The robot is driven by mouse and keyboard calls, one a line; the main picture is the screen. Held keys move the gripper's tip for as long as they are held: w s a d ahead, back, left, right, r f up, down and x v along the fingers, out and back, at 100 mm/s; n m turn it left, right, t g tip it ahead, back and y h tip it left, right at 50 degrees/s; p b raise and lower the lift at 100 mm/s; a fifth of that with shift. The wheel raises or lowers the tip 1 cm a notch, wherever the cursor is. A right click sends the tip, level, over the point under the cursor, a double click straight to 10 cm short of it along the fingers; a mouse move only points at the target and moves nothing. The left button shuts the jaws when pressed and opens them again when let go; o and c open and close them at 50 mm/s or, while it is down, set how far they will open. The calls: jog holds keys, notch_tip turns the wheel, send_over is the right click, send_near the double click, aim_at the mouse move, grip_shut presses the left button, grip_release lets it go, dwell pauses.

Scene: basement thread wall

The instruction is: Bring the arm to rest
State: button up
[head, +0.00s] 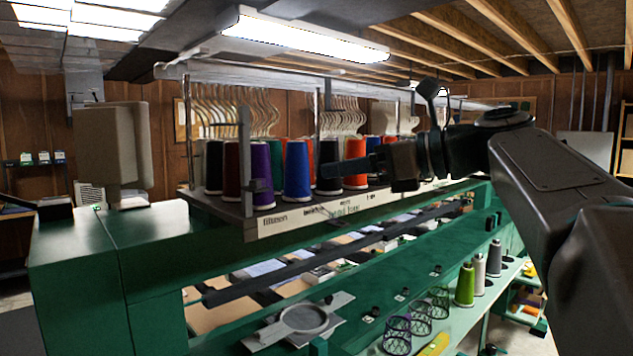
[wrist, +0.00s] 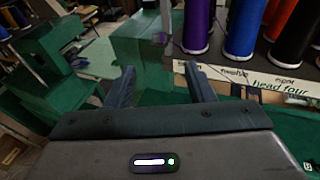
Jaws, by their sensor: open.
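My gripper (head: 350,167) is at the end of my arm, which reaches in from the right in the head view. It is held level in front of the row of thread cones on the upper shelf. In the wrist view my gripper (wrist: 158,82) shows two dark fingers spread apart with nothing between them. Beyond the fingers is a green machine surface (wrist: 140,45). A blue cone (head: 297,170) stands left of the fingertips in the head view, and it also shows in the wrist view (wrist: 243,28). Whether the fingers touch any cone cannot be told.
The labelled shelf edge (head: 290,222) runs below the cones. A purple cone (head: 260,175) stands left of the blue one. A round grey plate (head: 304,318) lies in front.

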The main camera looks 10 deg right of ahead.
jog(key=s+a+f+n+g+h, duration=0.1)
jog(key=s+f+n+h, duration=0.15)
jog(key=f, duration=0.55)
jog(key=s+f+n+g+h, duration=0.1)
jog(key=f+n+h, duration=0.1)
jog(key=f+n, duration=0.35)
jog(key=s+a+f+n+g+h, duration=0.1)
jog(key=f+h, duration=0.1)
jog(key=f, duration=0.8)
jog(key=s+d+f+n+g+h, duration=0.1)
jog(key=s+d+f+n+h, duration=0.1)
jog(key=s+f+n, duration=0.4)
jog(key=s+d+f+n+g+h, duration=0.1)
jog(key=s+f+n+h, duration=0.3)
jog(key=f+n, duration=0.6)
notch_tip(320, 180, down, 3)
jog(key=shift+s+d+r+g, duration=0.2)
jog(key=shift+s+d+g, duration=0.25)
jog(key=shift+s, duration=0.45)
